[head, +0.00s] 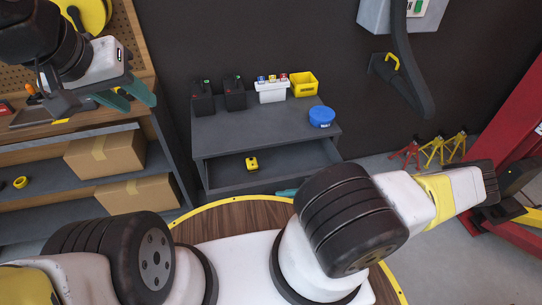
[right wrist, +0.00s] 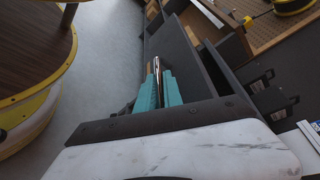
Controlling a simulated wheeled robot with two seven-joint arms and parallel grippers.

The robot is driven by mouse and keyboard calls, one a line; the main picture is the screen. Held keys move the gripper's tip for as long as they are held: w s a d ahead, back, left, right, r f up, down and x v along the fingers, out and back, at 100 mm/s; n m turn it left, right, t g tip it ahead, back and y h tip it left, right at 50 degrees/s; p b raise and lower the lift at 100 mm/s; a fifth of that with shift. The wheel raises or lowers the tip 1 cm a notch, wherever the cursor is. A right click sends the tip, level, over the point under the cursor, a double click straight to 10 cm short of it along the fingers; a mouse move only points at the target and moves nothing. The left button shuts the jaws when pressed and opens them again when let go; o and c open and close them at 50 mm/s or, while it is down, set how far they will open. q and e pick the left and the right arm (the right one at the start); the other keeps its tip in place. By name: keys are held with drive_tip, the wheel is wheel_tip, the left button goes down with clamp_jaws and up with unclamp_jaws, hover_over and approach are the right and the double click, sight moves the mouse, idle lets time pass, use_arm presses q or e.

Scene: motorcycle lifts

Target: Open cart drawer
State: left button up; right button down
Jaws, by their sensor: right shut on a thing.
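The dark grey cart (head: 225,137) stands against the dark wall in the head view. Its drawer (head: 285,170) is pulled partly out, and a small yellow and black object (head: 252,164) lies inside. In the right wrist view, my right gripper (right wrist: 158,82) has its teal fingers shut on the shiny metal drawer handle (right wrist: 156,66). In the head view only a bit of teal from the right gripper shows at the drawer front; my arm hides the rest. My left gripper (head: 139,103) is open and empty, its teal fingers apart above the workbench, away from the cart.
On the cart top are black batteries (head: 234,93), a white box with coloured caps (head: 270,90), a yellow bin (head: 303,84) and a blue round container (head: 321,117). A workbench (head: 95,138) with cardboard boxes stands left. Red and yellow stands (head: 432,150) and a red lift (head: 512,130) are right.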

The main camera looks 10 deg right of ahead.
drive_tip(key=s, duration=0.9)
drive_tip(key=shift+s+d, duration=0.2)
drive_tip(key=c, duration=1.8)
unclamp_jaws()
drive_tip(key=shift+o, duration=0.2)
drive_tip(key=shift+d, duration=0.1)
drive_tip(key=v, duration=0.7)
drive_tip(key=shift+s+d, duration=0.2)
drive_tip(key=shift+d, duration=0.1)
drive_tip(key=shift+r, duration=0.15)
